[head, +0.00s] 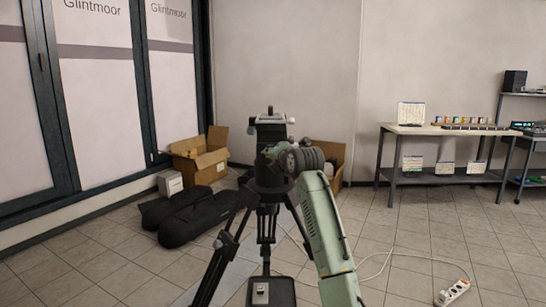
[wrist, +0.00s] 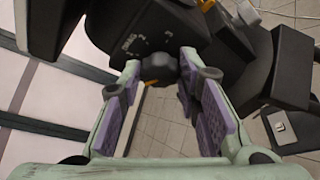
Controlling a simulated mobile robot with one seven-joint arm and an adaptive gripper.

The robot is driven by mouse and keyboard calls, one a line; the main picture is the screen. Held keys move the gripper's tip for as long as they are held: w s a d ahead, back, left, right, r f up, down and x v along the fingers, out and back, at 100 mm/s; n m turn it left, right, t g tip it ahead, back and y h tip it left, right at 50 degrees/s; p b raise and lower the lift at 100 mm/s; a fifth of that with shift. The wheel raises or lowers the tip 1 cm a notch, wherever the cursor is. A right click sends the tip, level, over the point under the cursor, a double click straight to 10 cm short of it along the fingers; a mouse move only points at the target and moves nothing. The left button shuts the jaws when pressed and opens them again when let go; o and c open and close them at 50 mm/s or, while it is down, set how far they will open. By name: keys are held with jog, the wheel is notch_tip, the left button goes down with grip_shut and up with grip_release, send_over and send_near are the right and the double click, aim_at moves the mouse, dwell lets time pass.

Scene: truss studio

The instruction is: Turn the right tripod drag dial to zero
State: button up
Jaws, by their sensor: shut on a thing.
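The tripod (head: 267,222) stands upright in the middle of the head view, with its dark head (head: 270,130) on top. In the wrist view the head's dark body (wrist: 150,35) fills the top, with small pale markings on it. A dark round drag dial (wrist: 160,68) sticks out below the markings. My gripper (wrist: 161,74) has its two purple-padded fingers on either side of the dial and is shut on it. In the head view my wrist hides part of the tripod head and the dial. The dial's setting is too small to read.
Black padded bags (head: 190,215) and open cardboard boxes (head: 200,155) lie behind the tripod. A workbench (head: 440,130) stands at the right wall. A power strip (head: 453,292) with a white cable lies on the floor at right.

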dwell(0.3)
jog(key=o, duration=1.1)
jog(key=shift+o, duration=0.2)
jog(key=v, duration=1.2)
